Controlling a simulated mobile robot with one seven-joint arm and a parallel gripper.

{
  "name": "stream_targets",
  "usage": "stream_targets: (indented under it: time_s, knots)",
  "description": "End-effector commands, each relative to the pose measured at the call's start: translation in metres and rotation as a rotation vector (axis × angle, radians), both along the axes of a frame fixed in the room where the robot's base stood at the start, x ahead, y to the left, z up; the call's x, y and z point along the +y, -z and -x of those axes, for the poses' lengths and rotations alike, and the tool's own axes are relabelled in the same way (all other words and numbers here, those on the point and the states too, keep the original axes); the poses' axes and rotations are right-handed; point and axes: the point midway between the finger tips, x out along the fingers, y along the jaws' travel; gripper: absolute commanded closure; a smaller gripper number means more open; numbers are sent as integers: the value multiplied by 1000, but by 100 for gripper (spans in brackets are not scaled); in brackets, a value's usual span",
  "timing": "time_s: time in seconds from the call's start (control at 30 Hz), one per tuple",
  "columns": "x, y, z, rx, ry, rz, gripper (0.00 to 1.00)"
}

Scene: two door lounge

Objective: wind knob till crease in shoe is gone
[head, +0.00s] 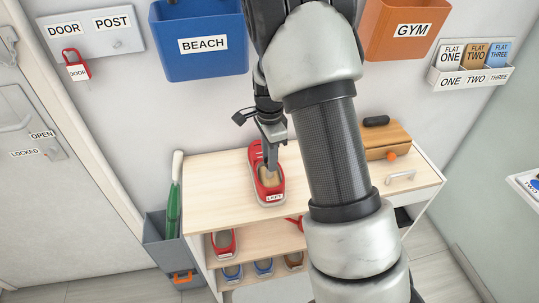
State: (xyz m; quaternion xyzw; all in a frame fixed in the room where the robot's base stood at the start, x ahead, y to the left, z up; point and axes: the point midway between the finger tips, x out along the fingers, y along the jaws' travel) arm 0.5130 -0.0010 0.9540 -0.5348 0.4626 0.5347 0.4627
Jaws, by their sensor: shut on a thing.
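A red shoe (276,194) with a white toe label reading LEFT stands on the light wooden cabinet top (225,180). A tan wooden insert (267,177) shows in its opening. My gripper (270,159) points down at the heel end of the shoe, shut on what appears to be the knob there. The fingers hide the knob. I cannot make out a crease at this size.
A wooden box (384,139) with an orange knob (390,156) and a dark item on top stands at the cabinet's right. Several shoes sit on shelves below. A blue BEACH bin (198,62) and an orange GYM bin (410,50) hang behind my arm.

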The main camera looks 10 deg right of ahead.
Motion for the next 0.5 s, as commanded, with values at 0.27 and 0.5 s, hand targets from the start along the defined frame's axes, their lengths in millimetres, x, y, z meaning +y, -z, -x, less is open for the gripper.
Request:
stream_targets:
  time_s: [0.27, 0.5]
  knots:
    - [0, -3, 0, 1, 258, 2, 96]
    - [0, -3, 0, 1, 456, 2, 96]
